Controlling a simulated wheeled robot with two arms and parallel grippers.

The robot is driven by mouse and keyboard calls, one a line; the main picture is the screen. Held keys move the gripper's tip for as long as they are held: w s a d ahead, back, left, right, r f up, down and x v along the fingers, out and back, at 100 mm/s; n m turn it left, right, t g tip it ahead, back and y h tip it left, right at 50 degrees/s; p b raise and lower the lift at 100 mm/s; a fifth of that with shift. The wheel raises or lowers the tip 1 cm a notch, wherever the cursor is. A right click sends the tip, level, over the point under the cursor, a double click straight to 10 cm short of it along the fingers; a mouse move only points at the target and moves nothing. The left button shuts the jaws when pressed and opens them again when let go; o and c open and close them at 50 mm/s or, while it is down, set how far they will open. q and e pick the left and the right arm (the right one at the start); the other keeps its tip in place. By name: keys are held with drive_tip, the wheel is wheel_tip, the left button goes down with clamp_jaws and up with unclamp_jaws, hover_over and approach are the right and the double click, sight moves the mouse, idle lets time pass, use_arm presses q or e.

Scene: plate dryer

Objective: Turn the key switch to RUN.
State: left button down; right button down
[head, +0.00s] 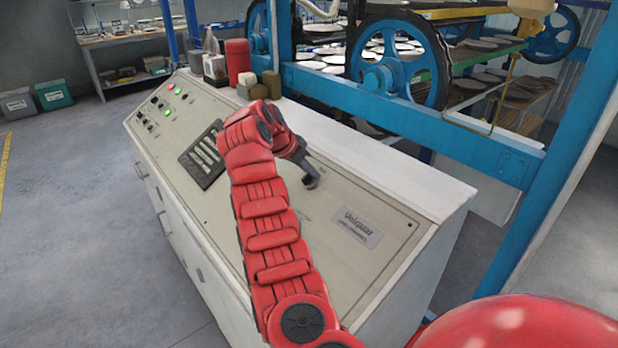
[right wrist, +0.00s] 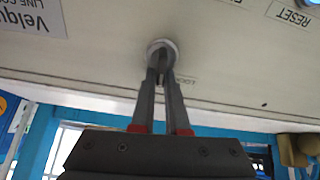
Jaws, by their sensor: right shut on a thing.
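The key switch (right wrist: 161,43) shows in the right wrist view as a round metal collar on the pale panel. My right gripper (right wrist: 160,65) has its two grey fingers closed together at the collar, shut on the key. The key itself is mostly hidden between the fingers, and its angle cannot be read. A small label beside the switch is partly covered by a finger; no RUN mark is legible. In the head view my right gripper (head: 312,182) touches down on the sloped console panel, and the switch is hidden there. My left gripper is not in view.
The console (head: 320,230) carries a dark keypad-like block (head: 203,155), lit buttons (head: 168,111) and a nameplate (head: 356,227). A RESET label (right wrist: 289,14) is near the switch. A red canister (head: 237,61) stands on the back ledge. The blue dryer frame (head: 420,125) rises behind.

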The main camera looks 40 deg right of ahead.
drive_tip(key=shift+s+a+f+m+b, duration=0.2)
drive_tip(key=shift+a+f+m+b, duration=0.1)
drive_tip(key=shift+f+m, duration=0.25)
drive_tip(key=c, duration=0.9)
unclamp_jaws()
drive_tip(key=shift+r, duration=0.3)
